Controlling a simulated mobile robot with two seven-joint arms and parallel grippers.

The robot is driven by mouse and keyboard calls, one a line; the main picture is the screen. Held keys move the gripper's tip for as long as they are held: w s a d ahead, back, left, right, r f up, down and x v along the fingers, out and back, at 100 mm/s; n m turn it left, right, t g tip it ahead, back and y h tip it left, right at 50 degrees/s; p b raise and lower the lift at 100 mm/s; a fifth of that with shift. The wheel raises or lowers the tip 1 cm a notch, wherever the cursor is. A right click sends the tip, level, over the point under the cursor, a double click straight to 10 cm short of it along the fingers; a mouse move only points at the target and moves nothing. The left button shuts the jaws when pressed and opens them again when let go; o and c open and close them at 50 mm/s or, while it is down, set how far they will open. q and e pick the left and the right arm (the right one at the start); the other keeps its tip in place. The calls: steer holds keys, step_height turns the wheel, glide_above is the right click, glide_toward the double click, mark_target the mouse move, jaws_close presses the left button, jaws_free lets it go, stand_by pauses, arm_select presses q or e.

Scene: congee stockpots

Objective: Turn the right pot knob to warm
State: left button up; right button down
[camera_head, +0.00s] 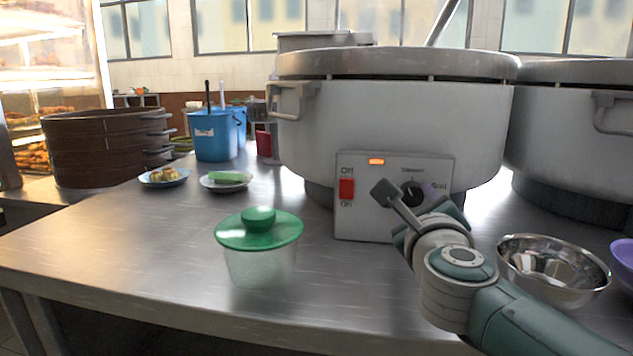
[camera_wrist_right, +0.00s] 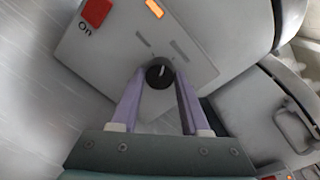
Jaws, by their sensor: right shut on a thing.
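My right gripper (camera_head: 411,196) is at the control panel (camera_head: 363,222) on the front of the large middle pot (camera_head: 385,115). In the right wrist view its two purple fingers (camera_wrist_right: 160,80) stand on either side of the round black knob (camera_wrist_right: 159,73) and are shut on it. The knob's pale pointer line points roughly up in that view. In the head view the knob (camera_head: 412,190) is partly hidden by my gripper, and its printed labels are too blurred to read. A red switch (camera_head: 346,189) and a lit orange lamp (camera_head: 377,161) are on the panel. My left gripper is not in view.
A second large pot (camera_head: 570,135) stands to the right. A steel bowl (camera_head: 553,270) and a purple bowl (camera_head: 624,258) are near my right arm. A green-lidded container (camera_head: 259,232) stands on the metal counter (camera_head: 120,240). Blue bucket (camera_head: 214,135) and steamer (camera_head: 90,150) are farther left.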

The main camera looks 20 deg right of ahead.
steer(key=n+p, duration=0.2)
steer(key=n, duration=0.2)
steer(key=shift+r, duration=0.1)
steer(key=shift+n+g+p, duration=0.3)
steer(key=shift+n+p, duration=0.5)
steer(key=shift+n, duration=1.3)
steer(key=shift+c, duration=2)
jaws_free()
steer(key=shift+a, duration=0.1)
